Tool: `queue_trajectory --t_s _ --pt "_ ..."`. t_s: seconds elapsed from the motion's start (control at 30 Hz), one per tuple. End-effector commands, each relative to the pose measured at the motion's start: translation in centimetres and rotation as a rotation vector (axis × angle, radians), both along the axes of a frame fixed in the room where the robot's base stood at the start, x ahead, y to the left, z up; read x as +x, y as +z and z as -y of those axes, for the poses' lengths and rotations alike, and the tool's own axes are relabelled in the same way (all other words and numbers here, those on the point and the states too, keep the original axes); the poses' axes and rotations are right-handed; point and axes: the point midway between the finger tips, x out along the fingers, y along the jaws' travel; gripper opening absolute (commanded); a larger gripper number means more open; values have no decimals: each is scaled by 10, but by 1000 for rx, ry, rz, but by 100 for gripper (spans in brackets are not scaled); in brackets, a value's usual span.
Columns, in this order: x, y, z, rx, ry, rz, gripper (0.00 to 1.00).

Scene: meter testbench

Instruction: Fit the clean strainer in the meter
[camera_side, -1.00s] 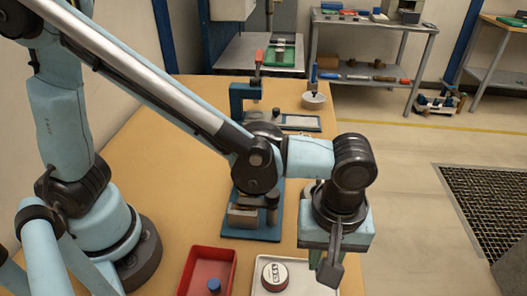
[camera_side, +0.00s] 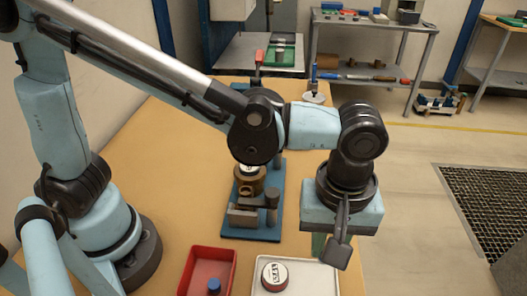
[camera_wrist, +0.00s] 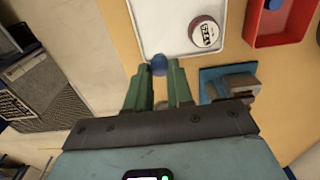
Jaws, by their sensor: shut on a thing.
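My gripper (camera_side: 320,246) hangs above the right part of the white tray in the side view. Its green fingers (camera_wrist: 160,72) are shut on a small round blue piece, apparently the strainer (camera_wrist: 159,63), held at the fingertips in the wrist view. The side view hides this piece. The brass meter body (camera_side: 249,181) stands on a blue fixture (camera_side: 235,222), to the left of and behind my gripper, partly hidden by my arm. Another blue piece (camera_side: 214,286) lies in the red tray (camera_side: 190,270).
The white tray (camera_side: 325,286) holds a round, labelled, red-and-white part (camera_side: 275,276). A grey clamp block (camera_side: 243,216) sits on the fixture, in front of the meter. A red-handled item (camera_side: 259,60) stands farther back. The bench left of the fixture is clear.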

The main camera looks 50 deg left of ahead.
Motion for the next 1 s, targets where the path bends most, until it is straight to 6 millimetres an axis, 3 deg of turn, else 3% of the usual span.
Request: queue_trajectory --t_s 0.17,0.4,0.63,0.8,1.0 --pt "8 9 -23 0 7 0 4" --pt "21 38 -107 0 14 0 4" --pt "11 57 -177 0 10 0 4" --pt "3 62 -202 0 4 0 4" --pt "0 58 -209 0 0 0 4"
